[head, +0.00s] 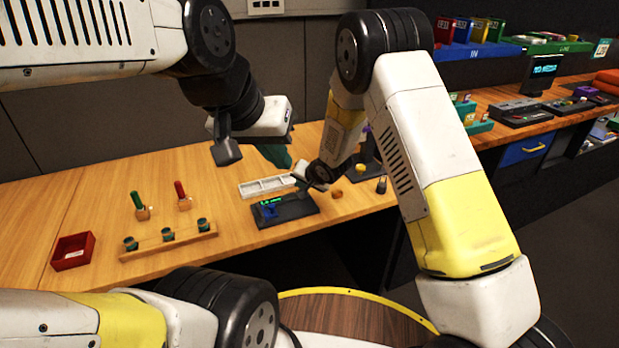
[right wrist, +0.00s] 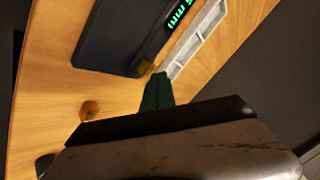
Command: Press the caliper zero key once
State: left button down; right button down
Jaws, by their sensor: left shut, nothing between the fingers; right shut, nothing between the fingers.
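The dark readout panel (head: 296,211) with a lit green display and a small blue part lies near the table's front edge. Its display also shows at the top of the right wrist view (right wrist: 178,14). The caliper zero key cannot be made out. My left gripper (head: 281,158) is shut and empty, above and behind the panel. My right gripper (head: 303,182) is shut and empty by the panel's far right corner. In the right wrist view its green fingertips (right wrist: 157,90) are just off that corner; I cannot tell their height.
A pale compartment tray (head: 265,187) lies behind the panel. An orange-brown knob (head: 337,194) stands to its right. A wooden rack (head: 168,241) with dark cups, two upright tools and a red bin (head: 73,251) are on the left. Table between rack and panel is clear.

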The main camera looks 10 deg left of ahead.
jog(key=shift+f, duration=0.5)
dwell(0.3)
jog(key=shift+r, duration=0.9)
jog(key=shift+r, duration=2.5)
